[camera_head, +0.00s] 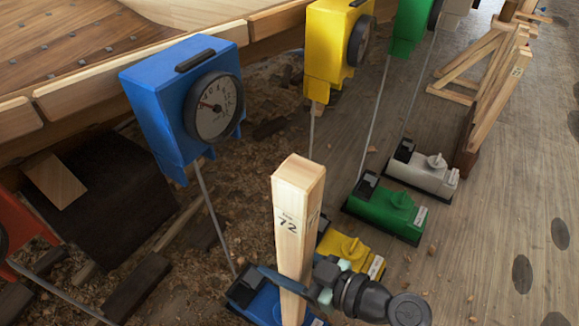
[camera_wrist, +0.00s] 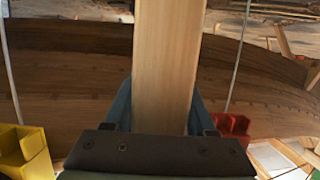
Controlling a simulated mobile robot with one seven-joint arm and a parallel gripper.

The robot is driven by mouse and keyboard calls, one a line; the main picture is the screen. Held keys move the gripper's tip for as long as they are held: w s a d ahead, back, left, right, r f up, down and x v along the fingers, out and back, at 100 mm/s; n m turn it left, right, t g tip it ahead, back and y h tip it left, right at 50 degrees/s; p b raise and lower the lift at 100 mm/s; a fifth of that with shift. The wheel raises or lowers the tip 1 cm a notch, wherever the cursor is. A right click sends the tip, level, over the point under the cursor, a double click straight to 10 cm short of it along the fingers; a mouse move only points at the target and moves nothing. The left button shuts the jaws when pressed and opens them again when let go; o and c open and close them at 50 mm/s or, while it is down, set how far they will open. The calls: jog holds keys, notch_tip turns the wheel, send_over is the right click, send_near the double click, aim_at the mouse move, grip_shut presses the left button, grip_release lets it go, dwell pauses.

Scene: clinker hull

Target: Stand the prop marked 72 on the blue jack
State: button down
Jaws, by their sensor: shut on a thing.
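The prop marked 72 (camera_head: 290,215) is a pale square wooden post, standing close to upright in the head view. My gripper (camera_head: 296,283) is shut on its lower part. In the wrist view the prop (camera_wrist: 166,70) rises between the fingers of my gripper (camera_wrist: 163,108). The blue jack (camera_head: 258,303) is a low block on the floor, behind and beside the prop's lower part. My gripper and the prop hide much of it. The prop's foot is not clearly visible, so I cannot tell whether it touches the jack.
A blue gauge box (camera_head: 160,90) on a thin rod stands behind the blue jack. Yellow (camera_head: 350,250), green (camera_head: 385,208) and grey (camera_head: 424,172) jacks line up to the right. The wooden hull (camera_head: 70,45) is at upper left. A wooden trestle (camera_head: 495,85) stands far right. Open floor lies at right.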

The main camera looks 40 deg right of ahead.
jog(key=b+x, duration=0.7)
jog(key=x, duration=1.3)
jog(key=shift+f, duration=0.35)
dwell(1.6)
jog(key=shift+f+b, duration=0.45)
jog(key=shift+b, duration=0.1)
dwell(0.7)
jog(key=shift+w+a, duration=0.1)
jog(key=shift+w, duration=0.05)
dwell(0.8)
